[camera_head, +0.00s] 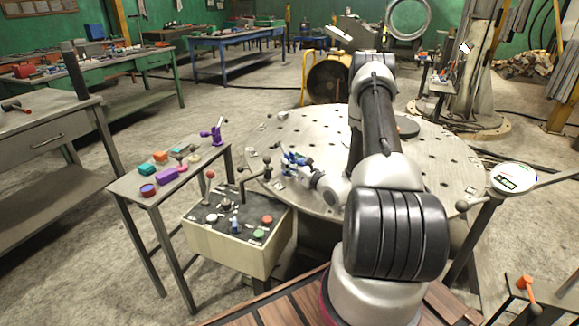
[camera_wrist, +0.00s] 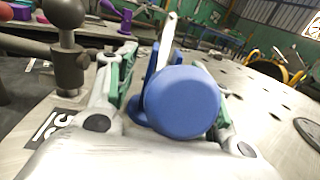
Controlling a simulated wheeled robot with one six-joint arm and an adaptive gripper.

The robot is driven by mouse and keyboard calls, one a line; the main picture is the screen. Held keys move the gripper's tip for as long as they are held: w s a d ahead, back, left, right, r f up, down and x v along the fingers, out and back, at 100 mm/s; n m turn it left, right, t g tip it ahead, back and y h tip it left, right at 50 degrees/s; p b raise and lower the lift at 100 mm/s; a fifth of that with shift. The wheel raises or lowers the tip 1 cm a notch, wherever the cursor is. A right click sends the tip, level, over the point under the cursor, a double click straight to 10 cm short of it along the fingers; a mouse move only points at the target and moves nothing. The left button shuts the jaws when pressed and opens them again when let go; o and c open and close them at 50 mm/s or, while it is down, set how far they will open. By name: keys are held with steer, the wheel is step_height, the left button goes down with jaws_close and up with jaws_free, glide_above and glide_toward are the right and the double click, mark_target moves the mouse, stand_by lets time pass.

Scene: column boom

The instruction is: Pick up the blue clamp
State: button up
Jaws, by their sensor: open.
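The blue clamp (camera_head: 293,159) is on the round perforated table, near its left edge. In the wrist view its thick round blue end (camera_wrist: 182,102) is large and close, with a blue upright part and a pale bar rising behind it. My gripper (camera_head: 302,169) is low over the table at the clamp, and its fingers partly cover it. In the wrist view my gripper (camera_wrist: 165,78) is open, with green-padded fingers on either side of the clamp. I cannot tell whether either finger touches it. The clamp's lower part is hidden.
The round table (camera_head: 440,160) has many holes and clear room to the right. A dark post with a ball top (camera_wrist: 68,50) stands close left of my gripper. A control box (camera_head: 235,240) with levers stands front left. A narrow bench (camera_head: 205,160) beside it holds small coloured objects.

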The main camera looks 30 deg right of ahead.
steer(key=c, duration=1.1)
step_height(320, 180, up, 10)
steer(key=shift+r, duration=0.1)
